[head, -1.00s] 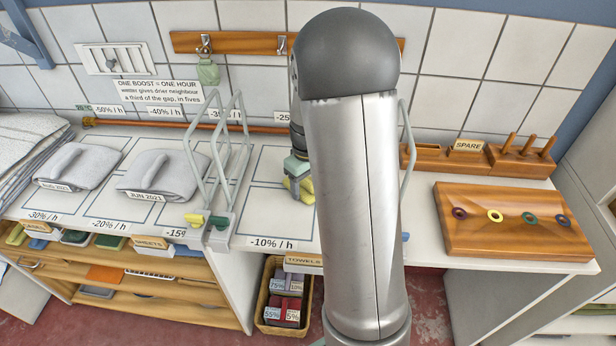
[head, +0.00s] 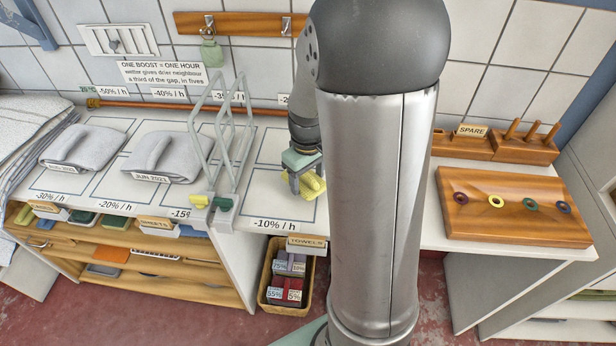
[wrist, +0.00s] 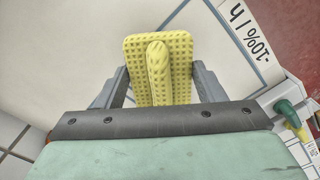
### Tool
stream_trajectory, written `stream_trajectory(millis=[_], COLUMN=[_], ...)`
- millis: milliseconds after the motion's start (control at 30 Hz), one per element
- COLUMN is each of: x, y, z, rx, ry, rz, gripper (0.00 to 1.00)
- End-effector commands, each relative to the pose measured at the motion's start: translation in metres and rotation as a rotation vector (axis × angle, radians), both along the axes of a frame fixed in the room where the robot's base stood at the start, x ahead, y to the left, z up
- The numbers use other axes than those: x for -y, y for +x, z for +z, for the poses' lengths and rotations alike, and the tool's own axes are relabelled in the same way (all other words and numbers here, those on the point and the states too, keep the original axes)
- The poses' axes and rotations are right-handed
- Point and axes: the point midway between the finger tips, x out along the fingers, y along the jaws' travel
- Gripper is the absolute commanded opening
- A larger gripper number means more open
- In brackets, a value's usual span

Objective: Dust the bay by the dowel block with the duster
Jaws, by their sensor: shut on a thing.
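The yellow duster (head: 314,184) is a dimpled pad with a ridge-like handle. My gripper (head: 302,180) is shut on its handle, and the wrist view shows the pad (wrist: 132,62) between the fingers. It is over the white bay marked -10% / h (head: 262,190); I cannot tell if it touches the surface. The wooden dowel block (head: 525,150) with upright pegs stands at the back right, beside the SPARE tray. The counter left of it is mostly hidden by my arm.
A wire rack (head: 225,140) with yellow and green clips stands left of my gripper. Folded grey towels (head: 165,157) lie further left. A wooden board with coloured rings (head: 515,207) lies at right. A basket (head: 265,290) stands below the counter.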

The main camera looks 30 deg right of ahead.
Motion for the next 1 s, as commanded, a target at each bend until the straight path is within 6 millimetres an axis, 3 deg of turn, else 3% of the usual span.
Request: stream_trajectory(millis=[500,1000], x=[-0.001,-0.002], y=[0.001,0.001], z=[0.048,0.049], rx=[0.001,0.0], ry=[-0.001,0.0], rz=[0.005,0.004], gripper=[0.45,0.45])
